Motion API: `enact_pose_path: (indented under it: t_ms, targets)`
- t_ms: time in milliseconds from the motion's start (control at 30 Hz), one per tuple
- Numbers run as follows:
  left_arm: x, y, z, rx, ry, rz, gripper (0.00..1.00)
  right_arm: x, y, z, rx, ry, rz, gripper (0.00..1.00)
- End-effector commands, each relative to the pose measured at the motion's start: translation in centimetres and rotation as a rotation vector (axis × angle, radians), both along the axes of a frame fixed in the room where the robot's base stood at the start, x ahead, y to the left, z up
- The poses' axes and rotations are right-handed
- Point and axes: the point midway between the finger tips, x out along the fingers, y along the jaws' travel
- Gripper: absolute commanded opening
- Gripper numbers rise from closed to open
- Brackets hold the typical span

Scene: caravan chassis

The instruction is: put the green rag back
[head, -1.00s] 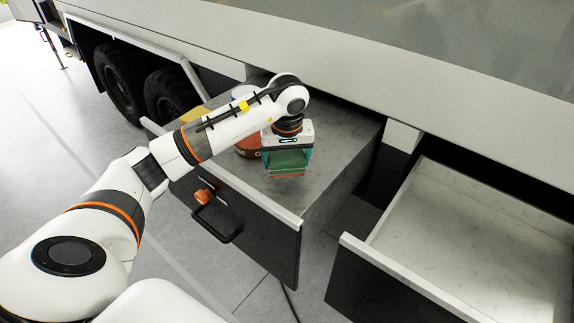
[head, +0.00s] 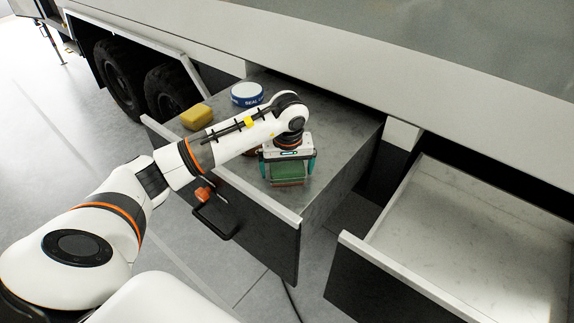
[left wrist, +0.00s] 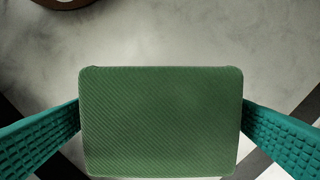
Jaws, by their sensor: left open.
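The green rag (head: 287,173) is a block-like pad with a reddish-brown lower edge. It is in the open drawer (head: 345,143), near the front wall. My left gripper (head: 288,168) is open above it, with one teal finger on each side. In the left wrist view the rag (left wrist: 160,122) fills the space between the fingers (left wrist: 160,120), its sides very close to both. I cannot tell whether they touch it. My right gripper is not in view.
A yellow block (head: 196,117) and a round blue-and-white tin (head: 246,94) are in the same drawer, farther left. A reddish-brown round item is mostly hidden behind my left arm. A second open drawer (head: 480,235) at right looks empty.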

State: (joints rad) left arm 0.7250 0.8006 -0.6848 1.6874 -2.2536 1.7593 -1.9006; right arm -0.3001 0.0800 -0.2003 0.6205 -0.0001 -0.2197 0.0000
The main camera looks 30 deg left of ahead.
Motion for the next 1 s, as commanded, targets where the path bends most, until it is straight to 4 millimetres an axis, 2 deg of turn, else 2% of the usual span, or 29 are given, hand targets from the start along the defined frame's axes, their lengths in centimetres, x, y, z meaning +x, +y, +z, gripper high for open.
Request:
enact_pose_path:
  t_ms: [100,167,267,500,633,800,1000]
  targets:
    - [0.0,0.0,0.5,-0.001,0.001,0.000,1.00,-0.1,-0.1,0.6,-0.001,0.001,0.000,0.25]
    - [0.0,-0.1,0.9,0.000,-0.003,-0.001,1.00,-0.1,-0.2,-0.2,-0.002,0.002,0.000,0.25]
    - [-0.2,-0.2,2.6,0.002,-0.006,0.000,1.00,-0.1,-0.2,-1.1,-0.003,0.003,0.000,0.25]
    - [-0.8,-0.7,8.0,0.001,-0.007,-0.001,1.00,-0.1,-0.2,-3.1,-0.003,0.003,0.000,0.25]
    - [-1.1,-0.9,10.5,0.002,-0.004,0.001,1.00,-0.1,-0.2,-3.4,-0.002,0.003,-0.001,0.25]
    - [-1.3,-1.1,11.9,0.001,-0.001,0.000,1.00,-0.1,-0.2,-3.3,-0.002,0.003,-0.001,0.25]
    - [-1.4,-1.1,12.2,0.001,0.001,0.001,1.00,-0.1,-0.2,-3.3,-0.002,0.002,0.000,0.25]
